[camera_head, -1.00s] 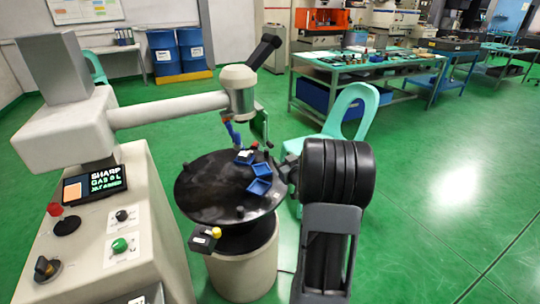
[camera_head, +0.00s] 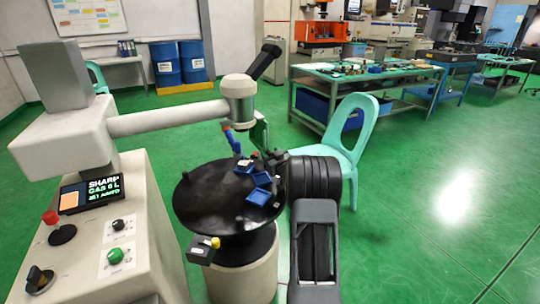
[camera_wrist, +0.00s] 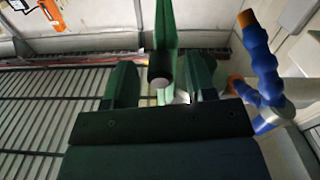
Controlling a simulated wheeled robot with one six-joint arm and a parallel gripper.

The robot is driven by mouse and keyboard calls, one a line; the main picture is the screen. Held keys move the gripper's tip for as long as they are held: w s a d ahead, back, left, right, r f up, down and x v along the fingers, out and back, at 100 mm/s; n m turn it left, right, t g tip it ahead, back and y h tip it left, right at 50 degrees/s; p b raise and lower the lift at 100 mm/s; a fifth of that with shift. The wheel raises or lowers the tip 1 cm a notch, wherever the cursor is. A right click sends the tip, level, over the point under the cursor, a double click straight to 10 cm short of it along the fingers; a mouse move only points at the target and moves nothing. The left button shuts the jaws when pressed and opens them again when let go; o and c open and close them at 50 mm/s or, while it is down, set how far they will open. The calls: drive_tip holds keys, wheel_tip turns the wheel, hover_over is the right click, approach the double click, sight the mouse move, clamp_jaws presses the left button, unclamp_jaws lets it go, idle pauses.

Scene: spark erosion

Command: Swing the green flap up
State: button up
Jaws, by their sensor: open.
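The green flap (camera_head: 260,132) hangs beside the machine's grey head, above the round black table. In the wrist view the flap (camera_wrist: 165,25) shows nearly edge-on as a thin green upright strip, with a dark round piece at its lower end. My gripper (camera_wrist: 162,82) is open, with one dark finger on each side of the strip's lower end. I cannot tell whether either finger touches it. In the head view my gripper (camera_head: 266,155) is small and dark just below the flap, partly hidden by my wrist.
A blue jointed hose (camera_wrist: 260,55) with an orange tip is close to the right of my gripper. The round black table (camera_head: 205,200) bears blue trays (camera_head: 258,197). The machine's console (camera_head: 125,225) stands left. A mint chair (camera_head: 350,140) is behind my arm.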

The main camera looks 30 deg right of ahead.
drive_tip(key=shift+w, duration=0.55)
drive_tip(key=shift+c, duration=0.2)
clamp_jaws()
